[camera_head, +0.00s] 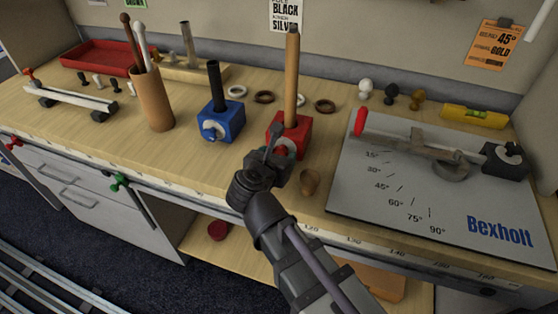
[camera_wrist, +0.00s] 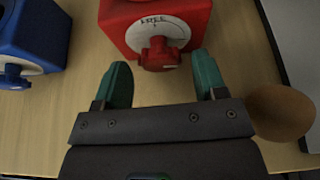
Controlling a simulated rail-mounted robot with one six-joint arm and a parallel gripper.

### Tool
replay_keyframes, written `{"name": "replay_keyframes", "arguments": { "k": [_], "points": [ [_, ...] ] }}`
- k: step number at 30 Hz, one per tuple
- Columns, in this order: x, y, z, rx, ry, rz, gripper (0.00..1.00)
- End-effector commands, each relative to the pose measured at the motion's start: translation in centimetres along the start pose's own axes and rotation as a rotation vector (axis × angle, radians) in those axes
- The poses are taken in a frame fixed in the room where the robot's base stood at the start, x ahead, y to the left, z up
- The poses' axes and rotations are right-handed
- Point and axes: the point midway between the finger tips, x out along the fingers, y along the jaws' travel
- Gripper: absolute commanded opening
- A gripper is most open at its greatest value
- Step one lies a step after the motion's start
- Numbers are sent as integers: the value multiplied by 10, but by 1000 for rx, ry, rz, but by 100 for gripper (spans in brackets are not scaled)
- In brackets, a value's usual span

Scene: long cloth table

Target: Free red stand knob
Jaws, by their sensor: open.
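The red stand (camera_head: 291,133) stands near the table's front edge with a wooden rod (camera_head: 291,78) upright in it. In the wrist view the red stand (camera_wrist: 187,14) shows a white dial reading "FREE". Its red knob (camera_wrist: 160,54) sticks out from the dial toward me. My gripper (camera_wrist: 158,82) is open, its two green fingers on either side of the knob and a little short of it. No finger visibly touches the knob. In the head view my gripper (camera_head: 276,155) is in front of the stand and hides much of its face.
A blue stand (camera_head: 220,120) with a dark rod is to the left. A round wooden knob (camera_head: 309,183) sits close to the right of my gripper and shows in the wrist view (camera_wrist: 282,113). A grey angle board (camera_head: 400,200) lies further right. Several rings lie behind.

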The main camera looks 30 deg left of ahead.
Motion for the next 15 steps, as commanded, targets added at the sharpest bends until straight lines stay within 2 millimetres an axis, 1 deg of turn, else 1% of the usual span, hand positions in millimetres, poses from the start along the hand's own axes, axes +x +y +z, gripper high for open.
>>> {"name": "replay_keyframes", "arguments": {
  "k": [1,3,11,15],
  "points": [
    [8,1,-2,0,0,0,65],
    [13,0,-1,1,0,-1,65],
    [14,0,1,0,-1,0,65],
    [14,0,1,0,-1,0,52]
  ]
}}
